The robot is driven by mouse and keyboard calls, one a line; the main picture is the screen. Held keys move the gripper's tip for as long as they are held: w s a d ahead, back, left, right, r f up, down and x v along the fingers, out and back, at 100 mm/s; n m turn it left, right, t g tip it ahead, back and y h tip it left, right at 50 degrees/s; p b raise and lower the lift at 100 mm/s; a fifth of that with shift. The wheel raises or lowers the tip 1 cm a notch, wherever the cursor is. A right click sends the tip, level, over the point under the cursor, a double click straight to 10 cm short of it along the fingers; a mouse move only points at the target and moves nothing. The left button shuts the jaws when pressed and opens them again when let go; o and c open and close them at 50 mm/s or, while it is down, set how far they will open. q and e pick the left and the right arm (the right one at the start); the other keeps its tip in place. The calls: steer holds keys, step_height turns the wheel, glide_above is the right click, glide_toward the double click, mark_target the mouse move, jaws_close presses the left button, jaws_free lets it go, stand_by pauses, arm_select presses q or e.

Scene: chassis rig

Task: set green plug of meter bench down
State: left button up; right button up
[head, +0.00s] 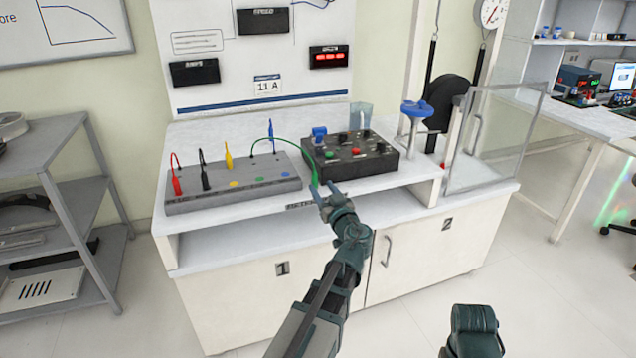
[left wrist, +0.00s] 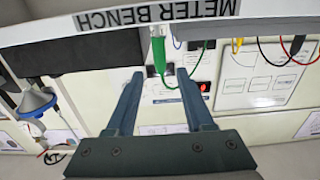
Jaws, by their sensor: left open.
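The green plug (head: 314,178) is near the front edge of the meter bench (head: 345,209), between the grey plug board and the black box. Its green cable arcs back to the board. In the left wrist view, which is upside down, the green plug (left wrist: 160,54) shows beside the METER BENCH label. My left gripper (head: 326,190) is open at the bench's front edge, close to the plug. In the wrist view its fingers (left wrist: 163,78) stand on either side of the plug's line, with the plug around the fingertips; I cannot tell whether they touch.
The grey board (head: 235,197) holds red, black, yellow and blue plugs. The black box (head: 350,155) with knobs stands to its right. A blue-topped stand (head: 416,112) and a clear panel (head: 494,142) are further right. A grey shelf (head: 62,212) stands left.

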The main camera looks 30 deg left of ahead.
arm_select(q)
steer(key=v, duration=0.6)
steer(key=shift+s+d, duration=0.25)
